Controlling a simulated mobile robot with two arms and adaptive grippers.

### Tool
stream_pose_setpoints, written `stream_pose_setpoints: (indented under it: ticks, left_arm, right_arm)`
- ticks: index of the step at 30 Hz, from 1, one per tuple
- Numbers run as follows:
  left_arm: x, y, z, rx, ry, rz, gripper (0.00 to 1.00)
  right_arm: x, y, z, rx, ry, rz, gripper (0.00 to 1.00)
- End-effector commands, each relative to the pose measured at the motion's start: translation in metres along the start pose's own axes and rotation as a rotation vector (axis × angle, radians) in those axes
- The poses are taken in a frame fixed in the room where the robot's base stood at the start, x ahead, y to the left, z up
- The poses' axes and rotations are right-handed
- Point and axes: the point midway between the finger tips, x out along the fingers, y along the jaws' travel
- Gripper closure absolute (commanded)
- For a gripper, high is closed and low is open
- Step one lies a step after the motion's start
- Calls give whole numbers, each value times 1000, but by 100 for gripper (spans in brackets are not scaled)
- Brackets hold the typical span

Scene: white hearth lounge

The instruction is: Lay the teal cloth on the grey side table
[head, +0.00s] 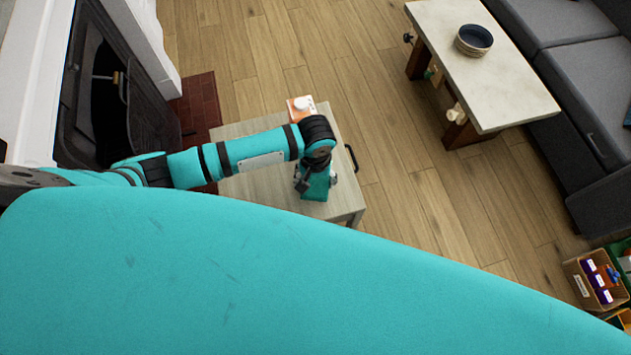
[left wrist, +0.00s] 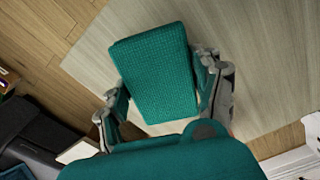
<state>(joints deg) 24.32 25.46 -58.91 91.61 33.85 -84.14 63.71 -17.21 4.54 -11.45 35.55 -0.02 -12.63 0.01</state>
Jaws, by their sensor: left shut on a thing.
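The teal cloth (head: 316,187) is a folded, knitted-looking block. It also shows in the left wrist view (left wrist: 155,68), with the pale wood-grained top of the grey side table (left wrist: 265,45) behind it. My left gripper (head: 315,180) is over the right part of the side table (head: 240,130), pointing down. Its fingers (left wrist: 160,88) are on either side of the cloth and shut on it. Whether the cloth touches the tabletop or hangs just above it I cannot tell. My right gripper is not in view.
An orange-and-white item (head: 300,104) sits at the table's far edge. A black handle-like thing (head: 351,158) shows at its right edge. A fireplace (head: 110,95) stands left. A pale coffee table (head: 500,75) with a dark bowl (head: 473,40) and a grey sofa (head: 590,90) are right. Wooden floor lies between.

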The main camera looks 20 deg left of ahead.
Motion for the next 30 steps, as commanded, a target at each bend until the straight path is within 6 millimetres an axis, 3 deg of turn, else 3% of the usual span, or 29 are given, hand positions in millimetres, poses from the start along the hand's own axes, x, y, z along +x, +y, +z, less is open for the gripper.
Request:
stream_pose_setpoints:
  ticks: [5, 17, 18, 21, 23, 30]
  left_arm:
    - [22, 0, 2, 2, -3, -1, 64]
    - [28, 0, 3, 2, -3, -1, 64]
    - [27, 0, 2, 2, -2, -1, 29]
    - [27, 0, 2, 2, -2, -1, 16]
    - [27, 0, 2, 2, -2, -1, 10]
    - [26, 0, 2, 2, -2, -1, 10]
  right_arm:
    - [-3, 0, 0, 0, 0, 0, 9]
    - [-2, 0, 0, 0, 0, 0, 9]
    - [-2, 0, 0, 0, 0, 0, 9]
    - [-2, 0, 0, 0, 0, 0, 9]
    - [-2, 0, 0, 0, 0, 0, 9]
    - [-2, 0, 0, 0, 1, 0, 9]
